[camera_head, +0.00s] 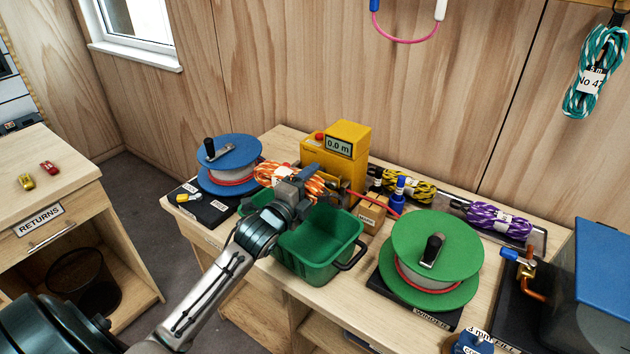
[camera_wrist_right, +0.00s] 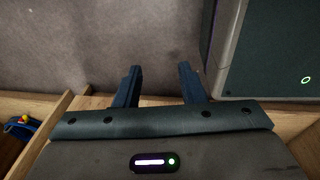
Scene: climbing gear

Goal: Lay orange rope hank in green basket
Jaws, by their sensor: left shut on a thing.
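The orange rope hank (camera_head: 266,172) is orange with white flecks and shows on both sides of my left gripper (camera_head: 300,183). The gripper is shut on the hank, and its body hides the hank's middle. The green basket (camera_head: 345,236) stands on the bench's front edge, just below the hank in the picture. The basket's visible inside is empty; my left arm covers its left part. I cannot tell how high the hank is above the bench. In the right wrist view my right gripper (camera_wrist_right: 160,85) has its fingers apart with nothing between them.
A blue reel (camera_head: 229,150) stands at the left, a yellow meter box (camera_head: 347,140) behind the hank, and a green reel (camera_head: 458,245) right of the basket. Yellow (camera_head: 410,188) and purple (camera_head: 497,222) hanks lie at the back. The returns desk (camera_head: 60,195) is at the left.

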